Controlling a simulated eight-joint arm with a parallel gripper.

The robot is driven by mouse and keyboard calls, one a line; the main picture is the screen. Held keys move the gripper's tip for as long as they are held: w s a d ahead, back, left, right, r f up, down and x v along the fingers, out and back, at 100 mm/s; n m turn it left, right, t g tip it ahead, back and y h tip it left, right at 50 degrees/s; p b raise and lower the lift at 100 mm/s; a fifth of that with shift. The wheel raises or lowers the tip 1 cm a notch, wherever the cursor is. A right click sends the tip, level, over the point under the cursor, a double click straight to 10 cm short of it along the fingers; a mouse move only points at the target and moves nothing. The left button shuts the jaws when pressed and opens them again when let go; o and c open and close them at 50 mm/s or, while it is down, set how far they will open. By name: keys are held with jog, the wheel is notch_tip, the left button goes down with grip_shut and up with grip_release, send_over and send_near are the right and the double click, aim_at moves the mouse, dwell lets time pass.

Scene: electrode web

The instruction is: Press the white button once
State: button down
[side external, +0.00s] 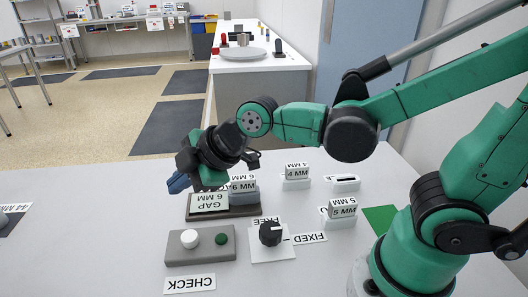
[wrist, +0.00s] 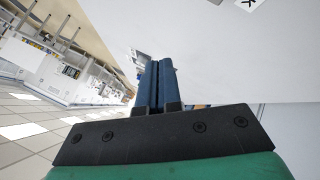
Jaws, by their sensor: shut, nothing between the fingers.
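The white button (side external: 190,238) is a round knob on the left of a grey plate (side external: 188,257). A small dark green round piece (side external: 221,238) sits to its right on the same plate. A card reading CHECK (side external: 189,282) lies in front of the plate. The white button does not show in the wrist view.
A display reading GAP 6 MM (side external: 209,201) stands behind the button plate, under my gripper. A black dial (side external: 270,233) stands to the right, between labels FREE and FIXED. Labelled blocks (side external: 340,207) stand at the right and back. The table's left part is mostly clear.

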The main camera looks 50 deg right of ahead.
aim_at(194, 236)
jog(key=shift+f, duration=0.15)
jog(key=shift+f, duration=4.25)
jog(key=shift+r, duration=0.1)
jog(key=shift+r, duration=2.4)
jog(key=s+d+r+m+h, duration=0.1)
jog(key=s+d+m+h, duration=0.1)
jog(key=d+m, duration=0.4)
jog(key=s+d+r+m+g+h, duration=0.1)
jog(key=s+d+r+m+h, duration=0.1)
jog(key=s+d+m, duration=0.2)
jog(key=d+m, duration=0.2)
jog(key=m, duration=0.2)
jog(key=shift+r, duration=0.25)
